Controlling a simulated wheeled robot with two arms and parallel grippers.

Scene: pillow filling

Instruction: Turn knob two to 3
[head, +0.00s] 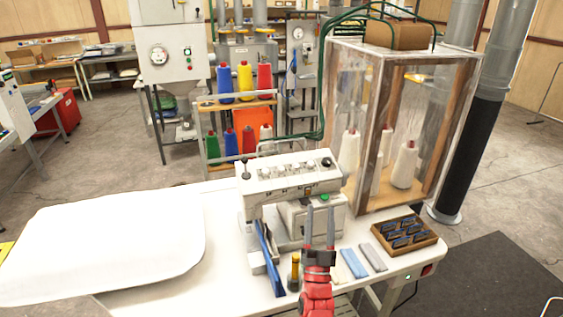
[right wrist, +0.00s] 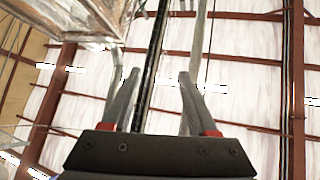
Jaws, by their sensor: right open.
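A white sewing machine (head: 262,183) stands on the white table. A row of small pale knobs (head: 289,171) runs along its upper front, with a black knob (head: 326,162) at the right end. The numbers on the knobs are too small to read, and I cannot tell which is knob two. My right gripper (head: 320,209) points upward in front of the machine's right part, below the knobs. Its two grey fingers are apart with nothing between them. The right wrist view shows the same open fingers (right wrist: 157,77) against the ceiling. My left gripper is not in view.
The white table (head: 180,290) holds a large white pillow (head: 110,240) on the left. A wooden tray (head: 432,238) of dark pieces, cloth strips (head: 373,257) and a yellow-and-black bottle (head: 294,272) lie near my right gripper. A clear-walled cabinet (head: 350,110) with thread cones stands behind right.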

